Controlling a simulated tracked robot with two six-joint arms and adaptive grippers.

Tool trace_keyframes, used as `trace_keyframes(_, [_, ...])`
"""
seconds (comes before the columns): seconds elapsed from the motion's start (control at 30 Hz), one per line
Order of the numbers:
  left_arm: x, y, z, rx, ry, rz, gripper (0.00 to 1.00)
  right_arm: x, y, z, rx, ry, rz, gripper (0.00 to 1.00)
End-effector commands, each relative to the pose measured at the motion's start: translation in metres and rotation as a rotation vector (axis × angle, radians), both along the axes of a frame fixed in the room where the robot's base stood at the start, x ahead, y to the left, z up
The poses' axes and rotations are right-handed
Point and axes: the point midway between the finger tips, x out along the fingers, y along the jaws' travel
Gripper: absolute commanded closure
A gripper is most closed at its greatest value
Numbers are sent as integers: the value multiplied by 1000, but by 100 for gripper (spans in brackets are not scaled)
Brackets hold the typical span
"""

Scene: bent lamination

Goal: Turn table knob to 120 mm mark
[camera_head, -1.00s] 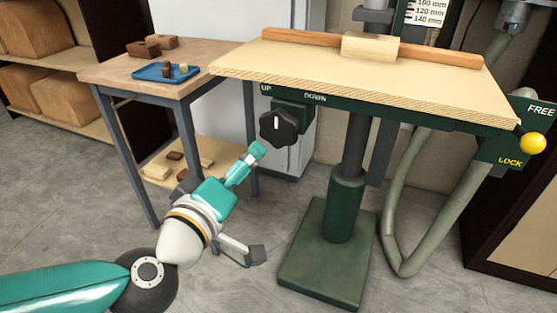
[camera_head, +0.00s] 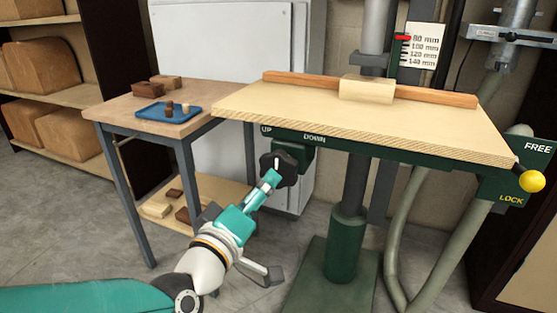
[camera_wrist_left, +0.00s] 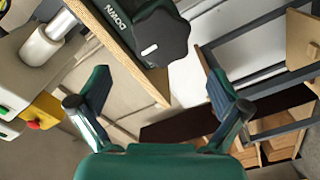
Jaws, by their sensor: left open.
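The black lobed table knob (camera_head: 285,163) is mounted under the front edge of the drill table (camera_head: 340,119), beside the UP and DOWN labels. It carries a white line and also shows in the left wrist view (camera_wrist_left: 162,36). My left gripper (camera_head: 276,226) is open, below the knob. One finger overlaps the knob's lower part in the head view; contact cannot be told. In the wrist view the knob lies ahead of the open fingers (camera_wrist_left: 153,80), with nothing between them. The scale (camera_head: 424,46) shows 80 to 140 mm, with a red pointer (camera_head: 402,38) near 80 mm.
A side table (camera_head: 150,107) with a blue tray (camera_head: 155,116) and wooden blocks stands left of the drill table. A yellow-ended lever (camera_head: 531,182) marked FREE and LOCK sits at the right. The green column (camera_head: 345,250) stands right of my gripper.

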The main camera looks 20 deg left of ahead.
Motion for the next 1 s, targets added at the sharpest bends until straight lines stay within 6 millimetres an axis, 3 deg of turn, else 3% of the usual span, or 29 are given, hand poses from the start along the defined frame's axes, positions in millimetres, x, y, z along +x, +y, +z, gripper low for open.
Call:
trace_keyframes(0.03, [13, 0, -7, 0, 3, 1, 0, -1, 0, -8, 1, 3, 0, 100])
trace_keyframes(0.2, [49, 1, -6, 0, 4, 0, 0, -1, 0, -12, 1, 3, 0, 100])
trace_keyframes(0.4, [80, 2, -4, -1, 2, 1, 0, -1, 0, -13, 1, 3, 0, 100])
trace_keyframes(0.6, [94, 2, -3, 0, 1, 0, 0, -1, 0, -14, 0, 2, 0, 100])
trace_keyframes(0.9, [96, 2, -3, 0, 1, -1, 0, -1, 0, -14, 1, 3, 0, 100])
trace_keyframes(1.0, [96, 2, -3, 0, 1, -1, 17, -1, 0, -14, 0, 2, 0, 100])
